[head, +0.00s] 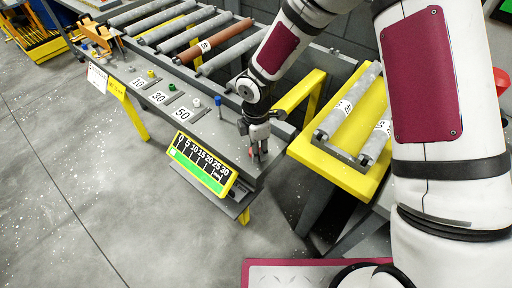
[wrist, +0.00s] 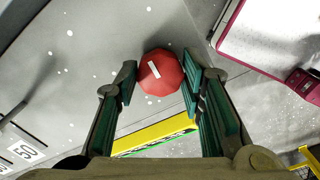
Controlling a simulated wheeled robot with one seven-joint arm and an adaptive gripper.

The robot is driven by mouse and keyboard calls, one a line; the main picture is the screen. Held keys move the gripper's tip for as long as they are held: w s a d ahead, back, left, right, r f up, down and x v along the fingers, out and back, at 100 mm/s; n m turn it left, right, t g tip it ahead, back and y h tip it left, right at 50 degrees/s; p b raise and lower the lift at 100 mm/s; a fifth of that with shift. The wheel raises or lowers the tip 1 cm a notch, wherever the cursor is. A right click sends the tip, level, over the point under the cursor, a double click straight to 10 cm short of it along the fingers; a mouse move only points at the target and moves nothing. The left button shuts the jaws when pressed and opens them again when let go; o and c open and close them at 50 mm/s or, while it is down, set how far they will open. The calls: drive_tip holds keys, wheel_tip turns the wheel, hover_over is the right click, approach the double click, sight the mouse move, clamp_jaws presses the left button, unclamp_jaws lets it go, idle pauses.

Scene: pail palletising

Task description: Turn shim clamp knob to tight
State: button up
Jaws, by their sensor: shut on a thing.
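The red faceted shim clamp knob (wrist: 161,73) sits between my two finger pads in the wrist view. My gripper (wrist: 159,84) is shut on it, with green-lined fingers on its left and right sides. In the head view my gripper (head: 259,151) points down at the near right end of the grey bench. Only a small bit of the red knob (head: 252,152) shows there, the rest hidden by the fingers.
A yellow-framed scale sign (head: 203,164), marked 0 to 30, hangs on the bench's front edge. A blue peg (head: 218,101) and a white peg (head: 196,102) stand left of my gripper. Rollers (head: 205,47) run behind, and a yellow roller stand (head: 335,150) is at right.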

drive_tip(key=m+b, duration=0.1)
drive_tip(key=m, duration=0.5)
drive_tip(key=shift+m, duration=0.4)
drive_tip(key=m, duration=0.3)
drive_tip(key=shift+m, duration=0.3)
drive_tip(key=m, duration=0.3)
drive_tip(key=shift+m, duration=0.3)
drive_tip(key=m, duration=0.4)
drive_tip(key=shift+m, duration=0.3)
drive_tip(key=shift+m+p, duration=0.65)
drive_tip(key=shift+m, duration=1.55)
drive_tip(key=o, duration=1.1)
drive_tip(key=shift+o, duration=0.2)
